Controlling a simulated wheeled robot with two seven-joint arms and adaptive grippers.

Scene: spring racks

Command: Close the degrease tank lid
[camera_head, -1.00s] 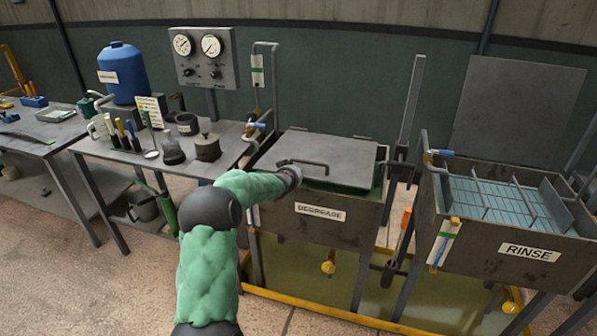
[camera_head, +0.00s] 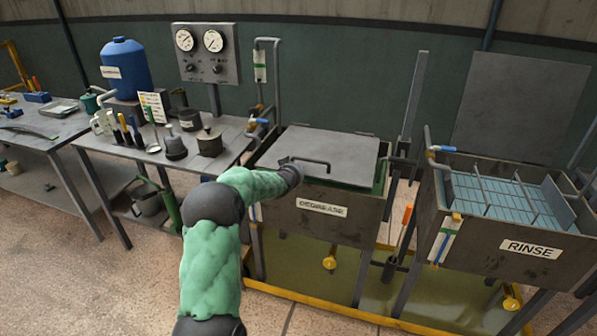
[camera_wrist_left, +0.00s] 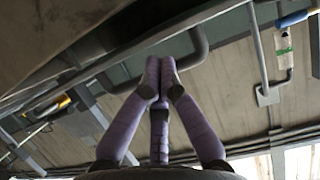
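The degrease tank (camera_head: 318,221) stands at centre in the head view, with its label on the front. Its grey lid (camera_head: 345,150) lies nearly flat over the top; a green strip shows under its front and right edges. I cannot tell whether it is fully seated. A bar handle (camera_head: 312,161) is on the lid. My left gripper (camera_head: 292,172) is at the lid's front left, by the handle's left end; its fingers are mostly hidden there. In the left wrist view its purple fingers (camera_wrist_left: 161,72) come together at the tips beside a dark bent bar (camera_wrist_left: 198,48), with nothing visibly held. My right gripper is not in view.
The open rinse tank (camera_head: 500,258) stands to the right, with a raised grey panel behind it. A grey post (camera_head: 411,105) rises between the tanks. A bench (camera_head: 225,150) with several tools and pots is at left. A valve pipe (camera_head: 272,70) stands behind the degrease tank's left side.

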